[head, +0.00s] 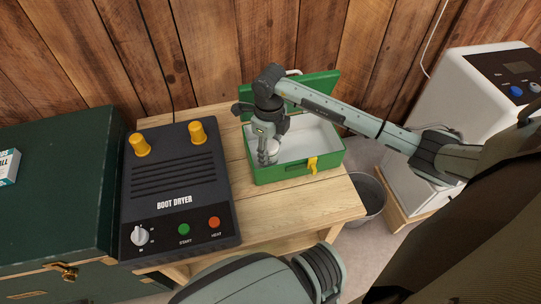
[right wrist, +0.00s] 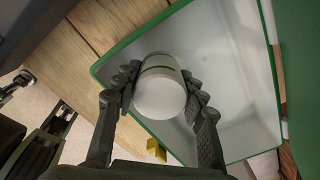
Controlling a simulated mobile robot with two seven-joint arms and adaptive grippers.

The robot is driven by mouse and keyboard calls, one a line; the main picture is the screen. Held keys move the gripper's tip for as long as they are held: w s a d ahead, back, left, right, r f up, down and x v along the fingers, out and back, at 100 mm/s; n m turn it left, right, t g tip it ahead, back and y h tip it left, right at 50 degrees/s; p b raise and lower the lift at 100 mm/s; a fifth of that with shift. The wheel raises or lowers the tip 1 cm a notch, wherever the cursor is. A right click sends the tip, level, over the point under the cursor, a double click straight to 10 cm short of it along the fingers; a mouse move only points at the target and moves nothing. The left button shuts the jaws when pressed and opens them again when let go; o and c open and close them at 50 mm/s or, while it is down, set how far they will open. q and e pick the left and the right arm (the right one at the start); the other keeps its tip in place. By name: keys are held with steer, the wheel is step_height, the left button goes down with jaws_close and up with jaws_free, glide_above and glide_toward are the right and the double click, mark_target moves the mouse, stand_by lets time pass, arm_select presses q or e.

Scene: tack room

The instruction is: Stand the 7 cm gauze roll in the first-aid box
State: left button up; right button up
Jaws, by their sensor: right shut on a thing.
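The green first-aid box (head: 292,173) stands on the wooden bench with its lid open at the back and a yellow latch on its front. Its pale inside shows bare in the right wrist view (right wrist: 235,65). My right gripper (head: 268,157) points down over the left part of the box. In the right wrist view its fingers are shut on the gauze roll (right wrist: 160,92), a white cylinder with a green band, gripped from both sides. The roll is mostly hidden by the fingers in the head view. I cannot tell whether it touches the box floor. My left gripper is out of view.
A black boot dryer (head: 175,183) with yellow knobs fills the bench left of the box. A dark green trunk (head: 55,200) stands farther left. A grey bucket (head: 369,193) and a white machine (head: 480,100) are right of the bench. Bare wood (head: 320,207) lies before the box.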

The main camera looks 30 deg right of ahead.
mark_target(270, 158)
steer(key=shift+f, duration=1.5)
steer(key=shift+f, duration=0.1)
steer(key=o, duration=1)
steer(key=shift+o, duration=0.2)
step_height(270, 158, up, 12)
steer(key=shift+r, duration=0.15)
steer(key=shift+a, duration=0.1)
